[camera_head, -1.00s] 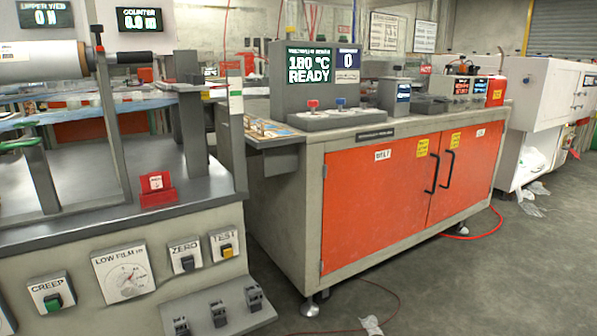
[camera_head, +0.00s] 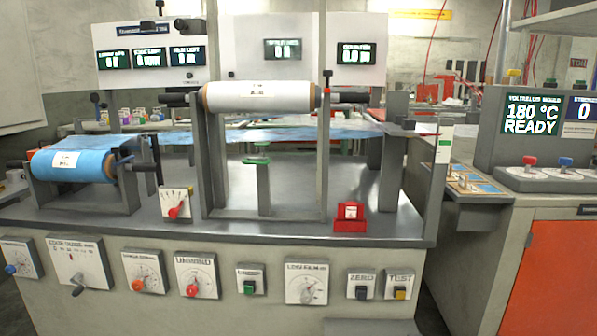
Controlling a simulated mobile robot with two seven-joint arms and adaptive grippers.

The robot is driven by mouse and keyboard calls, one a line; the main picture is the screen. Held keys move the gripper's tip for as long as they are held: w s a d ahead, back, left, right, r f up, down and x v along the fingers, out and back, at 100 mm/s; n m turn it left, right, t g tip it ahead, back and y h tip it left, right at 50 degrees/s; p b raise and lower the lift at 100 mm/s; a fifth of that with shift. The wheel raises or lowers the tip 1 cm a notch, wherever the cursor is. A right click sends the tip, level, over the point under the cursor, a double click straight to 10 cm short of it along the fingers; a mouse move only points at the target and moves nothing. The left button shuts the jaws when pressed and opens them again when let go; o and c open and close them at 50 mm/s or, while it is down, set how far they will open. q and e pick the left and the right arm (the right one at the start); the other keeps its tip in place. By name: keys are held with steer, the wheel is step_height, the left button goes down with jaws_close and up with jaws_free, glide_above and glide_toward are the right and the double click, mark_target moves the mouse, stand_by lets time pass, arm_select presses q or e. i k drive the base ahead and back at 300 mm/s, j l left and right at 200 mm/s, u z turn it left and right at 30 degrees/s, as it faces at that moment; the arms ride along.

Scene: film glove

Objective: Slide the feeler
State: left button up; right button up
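No part labelled as a feeler can be read. A grey post with a green top (camera_head: 257,162) stands on the bench deck below the white film roll (camera_head: 258,97), which lies across two uprights. A small white scale plate with a red pointer (camera_head: 175,207) stands at the deck's front edge, left of the post. A red block with a white label (camera_head: 350,217) sits at the deck's front right. I cannot tell which of these is the feeler. Neither of my grippers is in view.
A blue film roll (camera_head: 73,164) sits in a stand at left. The front panel (camera_head: 240,250) carries several knobs and buttons, including a dial marked LOW FILM (camera_head: 306,281). A heater cabinet (camera_head: 560,260) with a 180 °C READY display stands at right. The deck around the post looks clear.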

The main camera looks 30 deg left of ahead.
mark_target(260, 159)
steer(key=u, duration=1.3)
